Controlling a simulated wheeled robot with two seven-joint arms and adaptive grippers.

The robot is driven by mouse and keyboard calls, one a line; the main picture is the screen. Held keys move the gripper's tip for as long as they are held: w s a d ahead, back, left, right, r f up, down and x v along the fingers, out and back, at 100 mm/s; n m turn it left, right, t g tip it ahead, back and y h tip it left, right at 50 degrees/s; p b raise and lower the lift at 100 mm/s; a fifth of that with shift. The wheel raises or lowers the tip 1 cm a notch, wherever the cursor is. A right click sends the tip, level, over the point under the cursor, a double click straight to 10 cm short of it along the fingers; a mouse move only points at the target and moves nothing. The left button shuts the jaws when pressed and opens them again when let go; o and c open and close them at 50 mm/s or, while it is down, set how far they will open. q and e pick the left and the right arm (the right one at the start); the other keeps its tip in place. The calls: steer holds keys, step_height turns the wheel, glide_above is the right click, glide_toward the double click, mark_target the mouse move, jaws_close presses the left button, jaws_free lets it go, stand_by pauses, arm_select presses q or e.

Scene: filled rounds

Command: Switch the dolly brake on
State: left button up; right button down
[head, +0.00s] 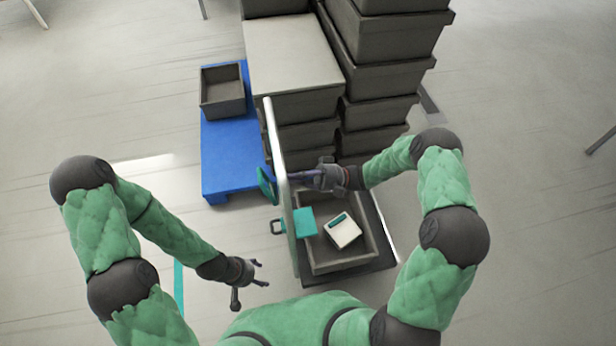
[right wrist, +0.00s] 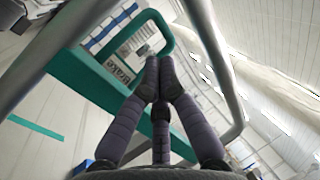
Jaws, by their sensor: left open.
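The dolly (head: 391,258) is a low platform with an upright grey tubular handle (head: 283,187). A green brake lever (head: 265,186) with a loop end sits at this handle. In the right wrist view the green lever (right wrist: 85,78) carries a "Brake" label (right wrist: 118,69) and its loop is just beyond my fingertips. My right gripper (head: 293,178) reaches across to the handle from the right. Its fingers (right wrist: 158,65) are drawn together in front of the loop; I cannot tell whether they touch it. My left gripper (head: 262,273) is open and empty, low and left of the dolly.
A grey crate (head: 320,266) on the dolly holds a white box (head: 343,231). Behind are a blue pallet (head: 228,150) with a small crate (head: 221,103), and tall crate stacks (head: 290,60). The left floor is mostly clear.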

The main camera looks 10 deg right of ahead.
arm_select(q)
steer(key=shift+f+b, duration=0.3)
arm_select(e)
steer(key=x, duration=0.6)
steer(key=shift+a, duration=0.2)
arm_select(q)
steer(key=shift+r, duration=0.1)
arm_select(e)
steer(key=shift+r, duration=0.1)
steer(key=a+h+p, duration=0.2)
steer(key=h+p, duration=0.1)
steer(key=shift+a, duration=0.4)
arm_select(q)
step_height(320, 180, up, 2)
steer(key=shift+r+b, duration=0.1)
steer(key=shift+b, duration=0.25)
arm_select(e)
steer(key=shift+a+f, duration=0.35)
steer(key=shift+a, duration=0.1)
arm_select(q)
steer(key=shift+s+d, duration=0.45)
steer(key=shift+d, duration=0.25)
arm_select(e)
glide_toward(259, 181)
steer(key=d, duration=0.1)
steer(key=w+d+f, duration=0.2)
steer(key=shift+d+f, duration=0.1)
steer(key=shift+d, duration=0.3)
